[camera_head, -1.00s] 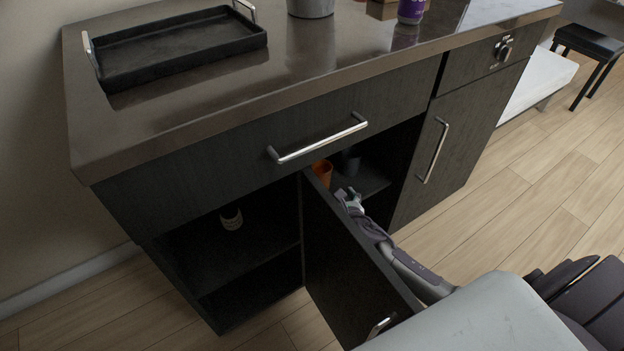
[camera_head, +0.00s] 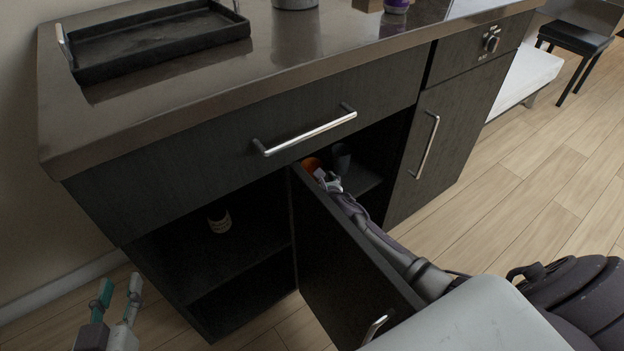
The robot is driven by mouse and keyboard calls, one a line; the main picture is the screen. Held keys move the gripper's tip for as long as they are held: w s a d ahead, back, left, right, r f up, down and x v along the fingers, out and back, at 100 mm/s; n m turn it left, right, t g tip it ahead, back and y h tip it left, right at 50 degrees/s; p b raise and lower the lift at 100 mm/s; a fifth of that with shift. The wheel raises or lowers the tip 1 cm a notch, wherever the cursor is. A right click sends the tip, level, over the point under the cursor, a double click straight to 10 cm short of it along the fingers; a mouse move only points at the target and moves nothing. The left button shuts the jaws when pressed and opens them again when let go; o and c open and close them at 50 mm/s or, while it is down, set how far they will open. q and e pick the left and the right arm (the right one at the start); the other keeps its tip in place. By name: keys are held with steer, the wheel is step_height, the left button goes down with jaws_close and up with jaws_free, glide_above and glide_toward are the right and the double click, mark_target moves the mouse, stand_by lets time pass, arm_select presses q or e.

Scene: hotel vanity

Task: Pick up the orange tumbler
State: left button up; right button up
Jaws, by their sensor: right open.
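The orange tumbler (camera_head: 311,164) stands inside the open cabinet compartment, and only its upper part shows above the open door (camera_head: 345,250). My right gripper (camera_head: 326,178) reaches over the door into the compartment and is at the tumbler, covering part of it. It is open; I cannot tell whether its fingers are around the tumbler or just in front of it. My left gripper (camera_head: 120,290) is at the lower left, above the floor, with its two fingers apart and nothing between them.
A dark cup (camera_head: 341,157) stands just right of the tumbler. The drawer handle (camera_head: 305,133) sticks out above the compartment. The left open shelf holds a small patterned cup (camera_head: 219,221). A black tray (camera_head: 150,42) lies on the counter.

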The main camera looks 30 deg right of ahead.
steer(key=b+x, duration=0.1)
steer(key=x, duration=0.2)
steer(key=shift+w+d+b, duration=0.2)
steer(key=shift+w+b, duration=0.15)
steer(key=shift+b, duration=0.05)
steer(key=shift+w, duration=0.15)
steer(key=c, duration=1.4)
arm_select(q)
step_height(320, 180, up, 8)
steer(key=d+t+h, duration=0.1)
steer(key=t, duration=0.4)
steer(key=shift+d+r+t+h, duration=0.2)
steer(key=shift+r+t+h, duration=0.05)
steer(key=shift+t+h, duration=0.05)
steer(key=shift+w+f, duration=0.1)
